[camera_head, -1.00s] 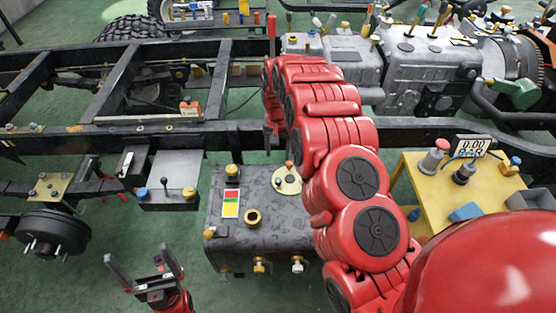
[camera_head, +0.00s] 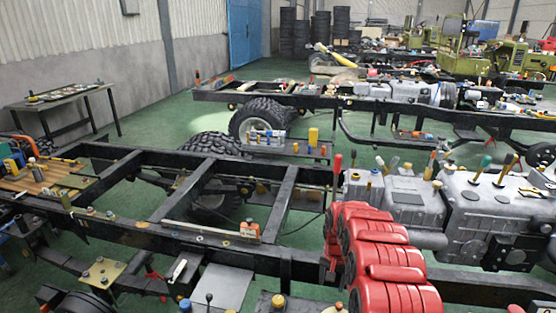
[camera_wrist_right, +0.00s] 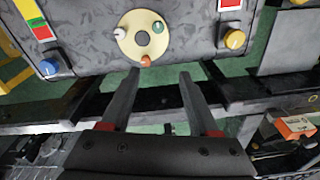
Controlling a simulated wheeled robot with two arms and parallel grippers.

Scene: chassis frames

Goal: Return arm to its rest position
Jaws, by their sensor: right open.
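My right arm, with red rounded links, reaches from the bottom right over the near chassis rail in the head view. Its gripper is mostly hidden behind the arm there. In the right wrist view my right gripper (camera_wrist_right: 160,76) is open, with nothing between its two dark fingers. The fingertips point toward a dark grey tank (camera_wrist_right: 100,40). On the tank is a round cream disc (camera_wrist_right: 128,42) with small coloured knobs. The fingers cross the view of a dark chassis rail (camera_wrist_right: 260,88); I cannot tell their height above it. My left gripper is not in view.
The near black chassis frame (camera_head: 115,228) spans the head view. A grey engine and gearbox (camera_head: 490,215) stand right of my arm. A side table (camera_head: 62,95) stands back left. Green floor (camera_head: 150,125) is clear beyond.

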